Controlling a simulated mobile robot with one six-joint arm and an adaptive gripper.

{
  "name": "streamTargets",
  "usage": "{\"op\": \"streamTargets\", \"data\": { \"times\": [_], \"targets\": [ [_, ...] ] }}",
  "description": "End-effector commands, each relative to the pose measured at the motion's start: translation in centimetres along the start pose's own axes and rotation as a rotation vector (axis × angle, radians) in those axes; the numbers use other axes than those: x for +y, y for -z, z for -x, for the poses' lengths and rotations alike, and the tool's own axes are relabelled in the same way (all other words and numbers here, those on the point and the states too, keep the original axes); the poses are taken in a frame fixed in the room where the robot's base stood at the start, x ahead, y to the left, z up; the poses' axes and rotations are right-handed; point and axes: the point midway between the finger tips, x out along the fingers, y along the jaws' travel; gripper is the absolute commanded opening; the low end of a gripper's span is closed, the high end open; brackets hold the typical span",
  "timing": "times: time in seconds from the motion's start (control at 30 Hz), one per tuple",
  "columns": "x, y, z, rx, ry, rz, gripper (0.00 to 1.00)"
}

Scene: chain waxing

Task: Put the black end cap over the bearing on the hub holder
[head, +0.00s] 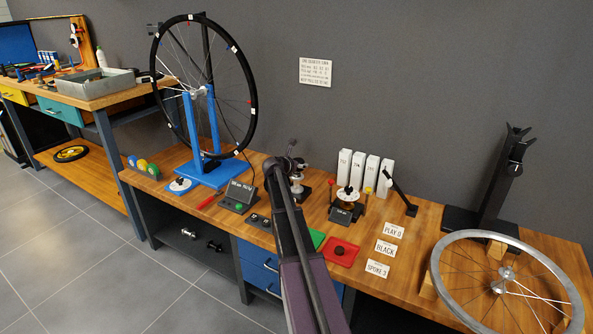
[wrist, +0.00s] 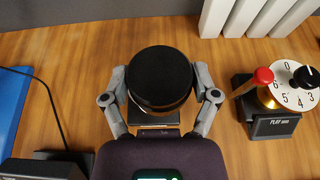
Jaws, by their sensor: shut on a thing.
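The black end cap (wrist: 159,76) is a thick round piece, seen from above in the middle of the wrist view. My gripper (wrist: 161,92) has its two grey fingers on opposite sides of it and is shut on it. The cap looks level. The hub holder and its bearing are hidden beneath the cap and fingers in the wrist view. In the head view my gripper (head: 296,164) is over the workbench, around the small dark and silver stand, and overlaps it. I cannot tell whether the cap touches the bearing.
A numbered dial (wrist: 296,88) with a red-knobbed lever stands to the right. White boxes (head: 358,172) stand behind it. A blue wheel stand (head: 204,168) is at left. A red tray (head: 333,259) with a black round piece and a silver wheel rim (head: 452,243) lie right.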

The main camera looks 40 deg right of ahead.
Motion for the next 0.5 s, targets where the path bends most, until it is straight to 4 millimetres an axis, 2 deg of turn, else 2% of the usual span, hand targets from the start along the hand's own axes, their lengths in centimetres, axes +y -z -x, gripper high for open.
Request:
{"op": "streamTargets", "data": {
  "times": [0.03,0.2,0.5],
  "targets": [
    [0.8,-0.2,-1.0,0.000,0.000,0.000,0.45],
    [1.9,-0.6,-2.3,0.000,0.000,0.000,0.45],
    [2.0,-0.7,-2.5,0.000,0.000,0.000,0.45]
  ]
}}
